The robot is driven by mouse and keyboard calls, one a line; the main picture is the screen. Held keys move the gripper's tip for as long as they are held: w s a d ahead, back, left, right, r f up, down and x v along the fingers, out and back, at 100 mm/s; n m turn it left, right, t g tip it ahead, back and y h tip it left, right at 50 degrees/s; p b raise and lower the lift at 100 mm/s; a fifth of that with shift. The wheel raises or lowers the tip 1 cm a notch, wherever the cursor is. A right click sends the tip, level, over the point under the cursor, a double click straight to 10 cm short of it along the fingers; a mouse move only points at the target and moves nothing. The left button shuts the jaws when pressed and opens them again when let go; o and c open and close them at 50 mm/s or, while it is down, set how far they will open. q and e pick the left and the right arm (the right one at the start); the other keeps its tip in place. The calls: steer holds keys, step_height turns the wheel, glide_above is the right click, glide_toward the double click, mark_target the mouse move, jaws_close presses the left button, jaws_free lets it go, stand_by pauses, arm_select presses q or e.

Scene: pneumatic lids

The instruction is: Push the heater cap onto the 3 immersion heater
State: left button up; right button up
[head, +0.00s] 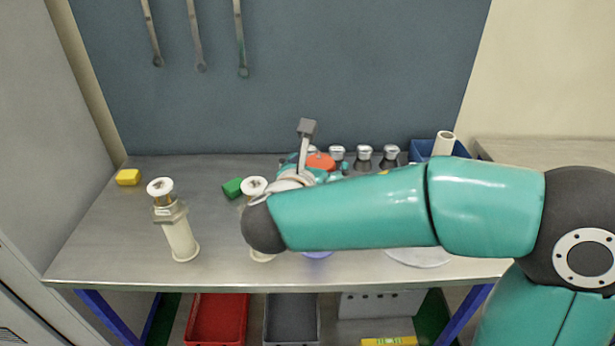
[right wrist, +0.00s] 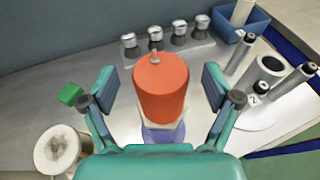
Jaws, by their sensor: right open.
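An orange-red cylindrical cap (right wrist: 161,90) with a small metal stud on top stands between the fingers of my right gripper (right wrist: 159,86). The fingers are open, one each side, with gaps to the cap. Below it show a pale square edge and a purple foot (right wrist: 163,136); I cannot tell how far the cap is seated. In the head view the cap's top (head: 320,161) shows behind my right arm, and the purple foot (head: 317,254) below it. Two pale heater-like columns with white tops stand to the left, one clear (head: 180,236), one partly hidden (head: 254,186). My left gripper is out of view.
A green block (head: 232,188) and a yellow block (head: 128,177) lie at the back left. Several metal-topped dark pieces (head: 363,158) stand behind the cap. A blue bin (right wrist: 247,22) and grey cylinders on a round base (right wrist: 262,116) stand right. The table's front left is clear.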

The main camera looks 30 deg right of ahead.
steer(key=v, duration=1)
steer(key=shift+s, duration=0.2)
steer(key=shift+a, duration=0.15)
